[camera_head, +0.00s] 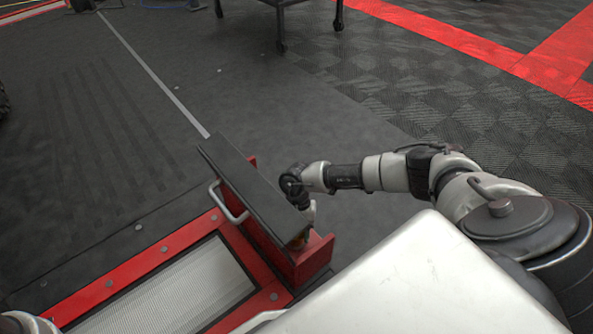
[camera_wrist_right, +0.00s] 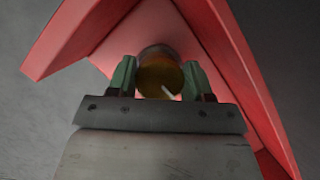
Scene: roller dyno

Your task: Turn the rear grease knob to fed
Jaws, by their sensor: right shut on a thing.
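A round brass-coloured knob (camera_wrist_right: 160,78) with a pale mark on its face sits inside a red bracket (camera_wrist_right: 215,50) in the right wrist view. My right gripper (camera_wrist_right: 160,80) is shut on the knob, with one green finger pad on each side. I cannot read any label for the knob's setting. My left gripper is not in view.
A dark flat cover (camera_head: 250,187) tops the red housing, with a metal handle (camera_head: 228,203) on its left side. A red-framed ribbed metal plate (camera_head: 175,295) lies to the left. A wheeled cart (camera_head: 281,25) stands far back. The floor to the right is clear.

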